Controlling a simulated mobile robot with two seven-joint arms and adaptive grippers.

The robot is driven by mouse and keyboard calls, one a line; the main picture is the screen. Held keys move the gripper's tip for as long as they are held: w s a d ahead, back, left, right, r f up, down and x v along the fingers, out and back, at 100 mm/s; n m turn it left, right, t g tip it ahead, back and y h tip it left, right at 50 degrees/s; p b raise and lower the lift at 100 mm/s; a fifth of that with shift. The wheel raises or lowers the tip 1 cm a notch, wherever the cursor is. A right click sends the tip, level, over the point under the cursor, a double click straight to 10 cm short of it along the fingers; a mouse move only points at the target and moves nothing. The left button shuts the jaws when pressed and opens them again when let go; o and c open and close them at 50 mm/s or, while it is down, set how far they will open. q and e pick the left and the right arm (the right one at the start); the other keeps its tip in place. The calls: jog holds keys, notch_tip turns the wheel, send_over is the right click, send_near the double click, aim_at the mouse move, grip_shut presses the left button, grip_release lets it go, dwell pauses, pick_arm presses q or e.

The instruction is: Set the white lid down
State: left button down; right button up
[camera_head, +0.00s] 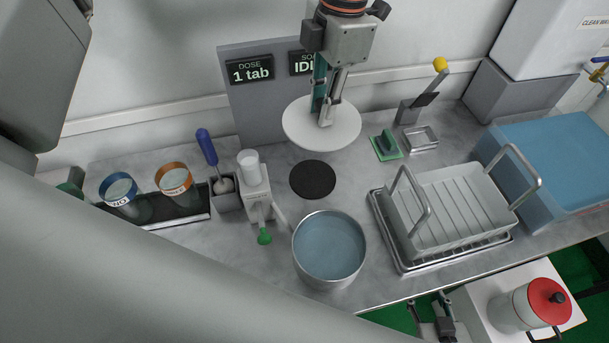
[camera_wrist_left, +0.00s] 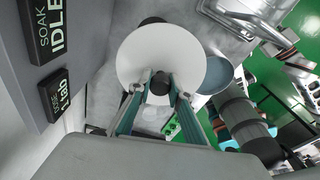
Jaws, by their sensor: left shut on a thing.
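My left gripper (camera_head: 326,112) is shut on the dark knob (camera_wrist_left: 160,84) of the white lid (camera_head: 296,124). The lid is a flat round disc, held roughly level, and it seems to be in the air above the counter, in front of the grey display panel. In the left wrist view the lid (camera_wrist_left: 133,62) fills the space beyond the fingers. A black round pad (camera_head: 312,179) lies bare on the counter, nearer than the lid. An open metal pot of bluish liquid (camera_head: 329,248) stands in front of the pad. My right gripper (camera_head: 437,318) shows small at the bottom edge, its jaws unclear.
Left are two banded cups (camera_head: 120,190) (camera_head: 174,180), a holder with a blue-handled tool (camera_head: 207,148) and a white dispenser (camera_head: 256,190). Right are a wire-handled rack (camera_head: 455,207), a blue tub (camera_head: 560,165) and a small green-based block (camera_head: 386,146). A red-lidded jug (camera_head: 515,308) stands lower right.

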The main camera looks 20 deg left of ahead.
pick_arm(q)
jog(key=w+a+f, duration=0.1)
jog(key=a+f, duration=0.1)
jog(key=shift+w+f, duration=0.35)
send_near(310, 179)
jog(key=shift+s+a, duration=0.15)
jog(key=shift+a, duration=0.05)
jog(key=shift+f, duration=2.4)
jog(key=shift+f, duration=0.15)
jog(key=c, duration=1.8)
grip_release()
jog(key=shift+c, duration=0.2)
notch_tip(310, 179, up, 12)
jog(key=w+d, duration=0.1)
